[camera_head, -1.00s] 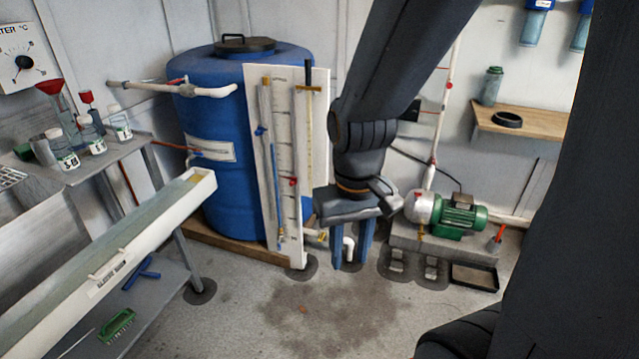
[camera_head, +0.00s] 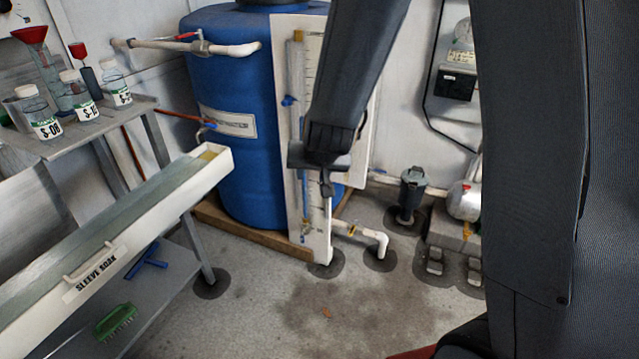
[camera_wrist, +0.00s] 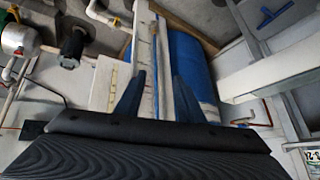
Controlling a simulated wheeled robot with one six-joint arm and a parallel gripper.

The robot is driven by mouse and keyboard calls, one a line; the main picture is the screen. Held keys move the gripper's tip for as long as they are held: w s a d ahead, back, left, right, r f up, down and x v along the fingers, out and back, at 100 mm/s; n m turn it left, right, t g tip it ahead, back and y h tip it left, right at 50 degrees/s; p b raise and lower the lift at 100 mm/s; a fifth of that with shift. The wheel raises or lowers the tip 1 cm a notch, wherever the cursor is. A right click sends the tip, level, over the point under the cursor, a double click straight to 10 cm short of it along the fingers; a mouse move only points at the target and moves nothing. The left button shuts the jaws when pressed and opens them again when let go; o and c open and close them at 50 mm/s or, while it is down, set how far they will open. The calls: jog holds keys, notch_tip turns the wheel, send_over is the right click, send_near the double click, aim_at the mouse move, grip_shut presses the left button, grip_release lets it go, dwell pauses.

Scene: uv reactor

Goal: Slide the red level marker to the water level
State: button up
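The white gauge board (camera_head: 293,190) stands upright against the blue tank (camera_head: 240,160), with a clear sight tube (camera_head: 298,75) and scale marks on it. My gripper hangs in front of the board in the head view (camera_head: 322,172). In the wrist view my gripper (camera_wrist: 159,76) has its two fingers spread apart, with the board (camera_wrist: 142,45) and tank (camera_wrist: 190,62) beyond them. I see nothing held between the fingers. The red marker is not visible now; my arm and gripper cover part of the board. I cannot make out the water level.
A white trough (camera_head: 130,230) and a shelf with sample bottles (camera_head: 72,88) stand at the left. A white pipe elbow (camera_head: 372,240) sticks out at the board's foot. A dark canister (camera_head: 410,193) and a pump (camera_head: 465,200) stand to the right. The floor in front is bare.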

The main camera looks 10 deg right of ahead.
jog(key=w+d+f+m+t+h+b, duration=0.2)
jog(key=w+f+m+t+h+b, duration=0.4)
jog(key=w+f+h+b, duration=0.65)
jog(key=w+d+f+n+t+y+b, duration=0.1)
jog(key=w+d+b, duration=0.3)
jog(key=w, duration=0.3)
jog(key=shift+w+d+f+y, duration=0.25)
jog(key=shift+w+f+y, duration=0.05)
jog(key=shift+w+y, duration=0.1)
grip_shut()
